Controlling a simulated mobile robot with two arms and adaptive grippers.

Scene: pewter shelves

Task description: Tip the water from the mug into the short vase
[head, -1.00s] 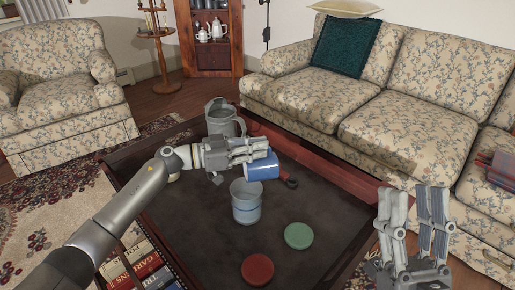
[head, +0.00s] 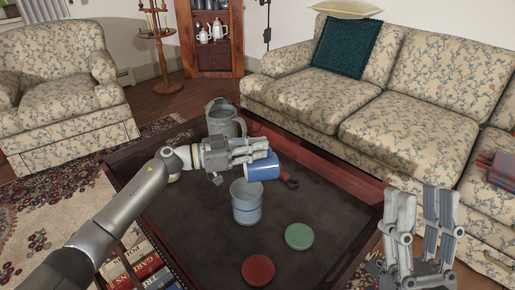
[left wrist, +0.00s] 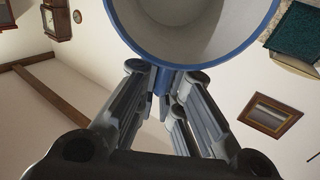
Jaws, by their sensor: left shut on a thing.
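The blue mug (head: 262,169) lies tipped on its side in my left gripper (head: 262,150), just above and slightly right of the short vase. In the left wrist view the gripper's fingers close on the mug's blue handle (left wrist: 163,82), and the pale inside of the mug (left wrist: 190,22) shows; I cannot make out water in it. The short clear vase (head: 246,212) stands upright on the dark table, with a bluish band around its middle that may be water. No falling stream is visible. My right gripper (head: 427,218) is open and empty at the right.
A grey metal watering can (head: 222,121) stands behind my left gripper. A green disc (head: 299,236) and a red disc (head: 258,270) lie at the front of the table (head: 200,240). A sofa borders the table.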

